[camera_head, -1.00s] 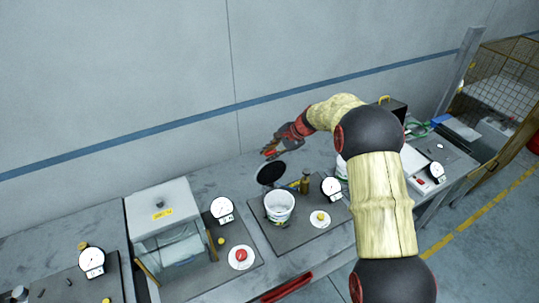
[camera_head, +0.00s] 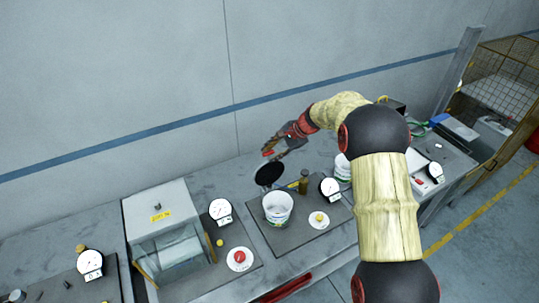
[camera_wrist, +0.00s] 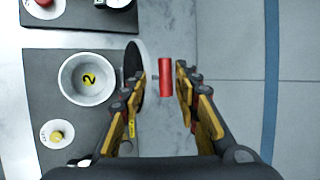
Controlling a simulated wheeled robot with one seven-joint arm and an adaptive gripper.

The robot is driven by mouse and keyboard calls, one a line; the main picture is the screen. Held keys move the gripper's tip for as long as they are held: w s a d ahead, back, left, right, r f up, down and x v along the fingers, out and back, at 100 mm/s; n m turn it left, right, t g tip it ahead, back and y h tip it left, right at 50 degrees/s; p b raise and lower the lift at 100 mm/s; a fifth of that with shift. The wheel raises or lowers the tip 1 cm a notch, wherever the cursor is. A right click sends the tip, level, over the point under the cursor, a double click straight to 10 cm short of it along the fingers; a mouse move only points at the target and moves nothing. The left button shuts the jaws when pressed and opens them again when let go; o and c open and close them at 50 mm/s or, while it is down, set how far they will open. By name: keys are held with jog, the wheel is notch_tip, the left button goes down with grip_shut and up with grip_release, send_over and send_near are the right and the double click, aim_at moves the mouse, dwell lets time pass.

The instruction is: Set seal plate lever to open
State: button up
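The red lever handle (camera_wrist: 166,77) stands between the two fingers of my gripper (camera_wrist: 161,68) in the wrist view. There is a gap on both sides, and the gripper is open. A thin stem joins the handle's left side toward a dark round plate (camera_wrist: 136,72), partly hidden by the left finger. In the head view the red handle (camera_head: 268,152) shows just above the black plate (camera_head: 270,173). My gripper (camera_head: 278,149) is beside it, small and partly merged with the handle.
A white cup (camera_head: 278,208) marked 2 inside stands before the plate. A clear-fronted box (camera_head: 165,230) stands at left. The wall (camera_head: 130,80) is behind.

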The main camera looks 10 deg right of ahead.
jog(key=v, duration=1)
jog(key=shift+r, duration=0.2)
jog(key=shift+s+a, duration=0.1)
jog(key=s+f+n+h+b, duration=0.2)
jog(key=s+f+n+b, duration=0.2)
jog(key=s+b, duration=0.4)
jog(key=s+f+n+t+h+b, duration=0.1)
jog(key=s+f+n+b, duration=0.3)
jog(key=s, duration=1.7)
jog(key=s+f+n+h+b, duration=0.3)
jog(key=s+f+n+b, duration=0.2)
jog(key=s+b, duration=0.8)
jog(key=shift+s+a+f+t, duration=0.2)
jog(key=shift+s+a+t, duration=0.2)
jog(key=shift+s, duration=0.8)
